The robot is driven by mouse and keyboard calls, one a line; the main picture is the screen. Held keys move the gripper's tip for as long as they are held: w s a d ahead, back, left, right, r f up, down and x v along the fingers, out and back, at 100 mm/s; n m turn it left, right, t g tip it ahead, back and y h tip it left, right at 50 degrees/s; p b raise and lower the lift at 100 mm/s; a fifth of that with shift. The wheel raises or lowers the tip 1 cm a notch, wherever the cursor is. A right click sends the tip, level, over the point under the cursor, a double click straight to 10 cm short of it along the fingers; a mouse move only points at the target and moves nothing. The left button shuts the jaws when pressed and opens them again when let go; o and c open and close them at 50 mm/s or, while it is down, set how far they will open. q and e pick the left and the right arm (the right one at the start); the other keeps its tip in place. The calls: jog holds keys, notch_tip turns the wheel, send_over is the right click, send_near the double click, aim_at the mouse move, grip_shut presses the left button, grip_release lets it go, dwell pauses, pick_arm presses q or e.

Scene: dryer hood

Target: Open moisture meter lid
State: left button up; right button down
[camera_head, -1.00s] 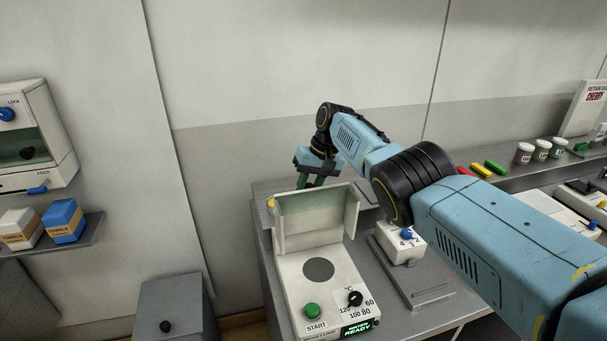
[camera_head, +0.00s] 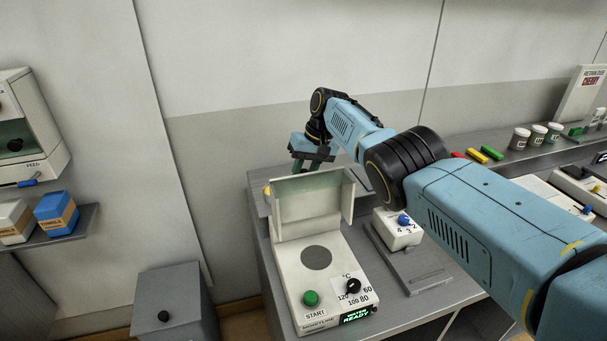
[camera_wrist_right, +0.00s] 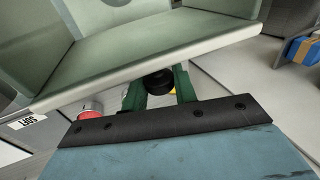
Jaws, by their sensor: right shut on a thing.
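The moisture meter (camera_head: 330,262) is a white box on the grey bench, with a green START button, a dial and a lit display. Its lid (camera_head: 306,203) stands raised at the back, and a dark round plate (camera_head: 316,257) shows uncovered in front of it. My right gripper (camera_head: 312,160) is behind the lid, partly hidden by it. In the right wrist view its green fingers (camera_wrist_right: 158,88) are shut on a black knob (camera_wrist_right: 157,81) at the lid (camera_wrist_right: 150,50). My left gripper is not in view.
A small white device with a blue knob (camera_head: 399,228) stands right of the meter. Jars (camera_head: 537,135) and coloured blocks (camera_head: 485,155) line the back right shelf. A grey bin (camera_head: 172,305) stands left of the bench. My right arm crosses over the bench.

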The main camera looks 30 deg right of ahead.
jog(key=c, duration=1.5)
grip_release()
jog(key=shift+w, duration=0.1)
jog(key=o, duration=0.4)
jog(key=shift+w, duration=0.15)
jog(key=shift+d+r, duration=0.1)
jog(key=shift+r, duration=0.2)
jog(key=p+v, duration=0.1)
jog(key=v, duration=0.1)
jog(key=shift+d+r, duration=0.1)
jog(key=shift+r, duration=0.2)
jog(key=b+v, duration=0.1)
jog(key=v, duration=0.9)
jog(key=shift+d, duration=0.1)
